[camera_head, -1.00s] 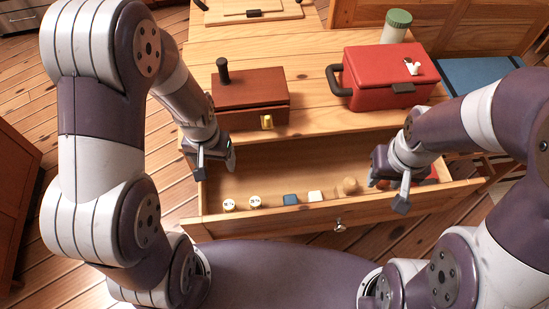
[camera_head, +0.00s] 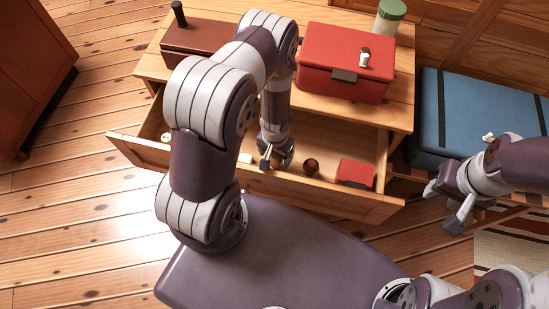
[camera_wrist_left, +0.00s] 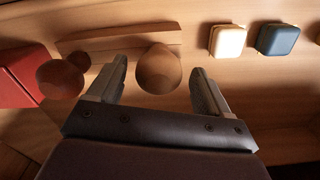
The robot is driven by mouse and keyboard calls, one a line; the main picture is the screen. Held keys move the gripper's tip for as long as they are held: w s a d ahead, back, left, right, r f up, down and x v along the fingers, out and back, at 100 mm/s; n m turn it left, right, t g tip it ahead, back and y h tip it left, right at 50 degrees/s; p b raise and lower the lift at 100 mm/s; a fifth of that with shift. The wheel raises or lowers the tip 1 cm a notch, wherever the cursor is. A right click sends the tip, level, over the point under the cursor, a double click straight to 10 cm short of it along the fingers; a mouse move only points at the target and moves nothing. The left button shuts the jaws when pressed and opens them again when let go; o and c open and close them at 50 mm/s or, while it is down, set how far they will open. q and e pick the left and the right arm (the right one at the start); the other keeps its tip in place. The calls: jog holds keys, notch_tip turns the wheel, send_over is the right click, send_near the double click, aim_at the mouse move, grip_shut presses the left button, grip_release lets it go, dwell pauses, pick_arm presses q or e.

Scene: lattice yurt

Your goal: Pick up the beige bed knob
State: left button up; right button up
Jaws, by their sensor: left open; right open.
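The beige bed knob (camera_wrist_left: 158,70) is a round, tan wooden knob in the open drawer. In the left wrist view it sits between the two spread fingers of my left gripper (camera_head: 270,163), with space on either side. In the head view it is mostly hidden by that gripper, which reaches down into the drawer. A darker brown knob (camera_head: 311,166) lies just to the right in the head view. It shows left of the fingers in the wrist view (camera_wrist_left: 60,79). My right gripper (camera_head: 455,203) is open and empty, right of the drawer.
The drawer (camera_head: 330,197) also holds a small red box (camera_head: 355,173), a white piece (camera_wrist_left: 228,41) and a blue piece (camera_wrist_left: 277,39). A red case (camera_head: 345,65), a brown box (camera_head: 200,38) and a green-lidded jar (camera_head: 390,14) stand on the cabinet top. A blue cushion (camera_head: 480,110) is at right.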

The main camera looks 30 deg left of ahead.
pick_arm(q)
jog(key=shift+d+r, duration=0.1)
jog(key=shift+d, duration=0.1)
jog(key=c, duration=0.8)
jog(key=shift+a, duration=0.1)
jog(key=shift+c, duration=1.2)
